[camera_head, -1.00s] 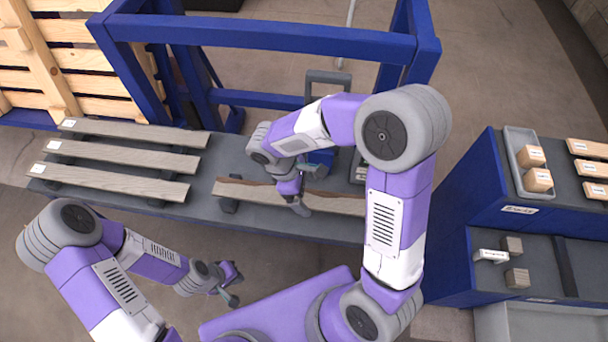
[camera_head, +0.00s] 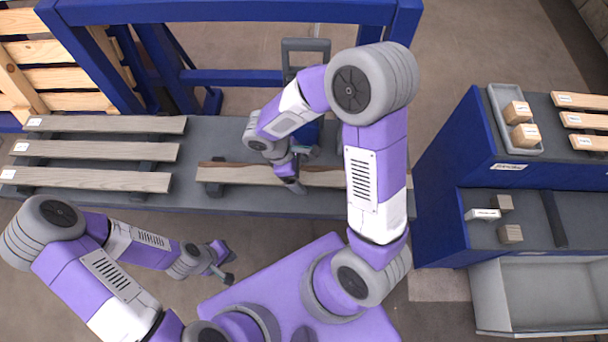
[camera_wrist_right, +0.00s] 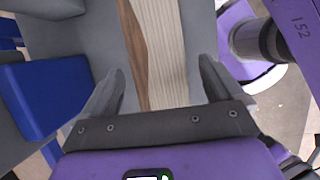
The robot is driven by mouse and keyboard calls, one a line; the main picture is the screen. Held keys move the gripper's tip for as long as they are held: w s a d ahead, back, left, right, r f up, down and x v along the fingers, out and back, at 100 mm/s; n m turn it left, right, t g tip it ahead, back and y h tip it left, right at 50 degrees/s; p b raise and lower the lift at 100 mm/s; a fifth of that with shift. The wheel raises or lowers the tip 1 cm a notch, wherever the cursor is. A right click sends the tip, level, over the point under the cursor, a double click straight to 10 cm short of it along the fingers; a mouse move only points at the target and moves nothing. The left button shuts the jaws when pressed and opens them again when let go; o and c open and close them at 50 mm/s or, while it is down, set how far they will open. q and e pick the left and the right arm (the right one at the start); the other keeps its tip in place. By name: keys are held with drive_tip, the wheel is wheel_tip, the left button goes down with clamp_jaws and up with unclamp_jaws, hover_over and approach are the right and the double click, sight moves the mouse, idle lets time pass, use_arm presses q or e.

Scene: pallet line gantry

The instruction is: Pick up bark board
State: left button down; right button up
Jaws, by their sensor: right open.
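The bark board (camera_head: 240,174), a pale plank with a dark brown bark strip along its far edge, lies on the grey bench, raised on a support near its left end. My right gripper (camera_head: 299,170) is over its middle, open and empty. In the right wrist view the bark board (camera_wrist_right: 160,50) runs between the spread fingers of the right gripper (camera_wrist_right: 165,85); I cannot tell the height gap. The right arm hides part of the board's right side. My left gripper (camera_head: 230,267) is open and empty, in front of the bench.
Several labelled grey planks (camera_head: 100,150) lie on the bench's left. A blue gantry frame (camera_head: 230,12) stands behind. At right, a blue stepped shelf (camera_head: 440,190) holds wooden blocks (camera_head: 525,135) in a tray. A grey bin (camera_head: 540,290) sits below.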

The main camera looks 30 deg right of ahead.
drive_tip(key=c, duration=1.4)
